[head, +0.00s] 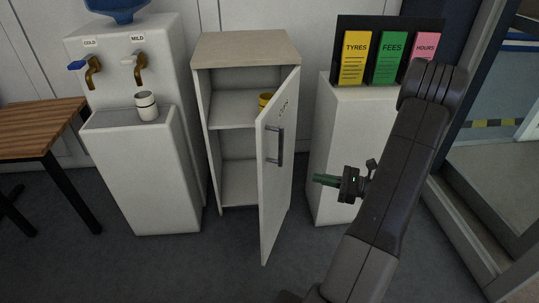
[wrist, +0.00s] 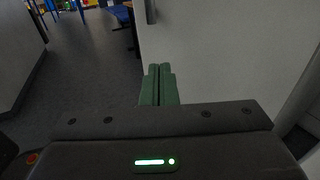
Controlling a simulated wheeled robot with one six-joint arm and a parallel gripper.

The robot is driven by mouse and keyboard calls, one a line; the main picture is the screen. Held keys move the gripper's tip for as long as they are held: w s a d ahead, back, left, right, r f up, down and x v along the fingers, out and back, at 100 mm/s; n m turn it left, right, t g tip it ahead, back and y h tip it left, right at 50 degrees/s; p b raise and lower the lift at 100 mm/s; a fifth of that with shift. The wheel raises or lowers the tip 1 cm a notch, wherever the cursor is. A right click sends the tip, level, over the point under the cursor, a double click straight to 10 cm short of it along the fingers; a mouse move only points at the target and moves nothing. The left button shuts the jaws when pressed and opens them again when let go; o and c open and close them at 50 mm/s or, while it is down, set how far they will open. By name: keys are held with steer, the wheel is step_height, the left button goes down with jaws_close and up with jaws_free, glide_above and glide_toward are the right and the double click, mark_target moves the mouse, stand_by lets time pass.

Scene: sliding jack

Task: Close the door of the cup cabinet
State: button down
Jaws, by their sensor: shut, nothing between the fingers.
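The cup cabinet (head: 247,46) is a white unit with a wood-look top and two shelf spaces in the head view. Its door (head: 277,190) is hinged on the right and stands open toward me, with a dark vertical handle (head: 274,146) on its outer face. A yellow cup (head: 265,100) is on the upper shelf, partly hidden by the door. My gripper (head: 316,179) is shut and empty, to the right of the door and apart from it. In the wrist view its green fingers (wrist: 158,85) are together in front of a pale panel, with a bit of the handle (wrist: 151,12) above.
A water dispenser (head: 150,180) with a white cup (head: 146,106) on its ledge stands left of the cabinet. A wooden bench (head: 36,128) is further left. A white stand (head: 330,130) with coloured signs is on the right. The grey floor before the cabinet is clear.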

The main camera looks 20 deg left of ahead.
steer(key=b, duration=0.2)
glide_toward(269, 163)
steer(key=a, duration=0.6)
steer(key=shift+s+f, duration=0.15)
steer(key=shift+s, duration=0.25)
steer(key=shift+a, duration=0.35)
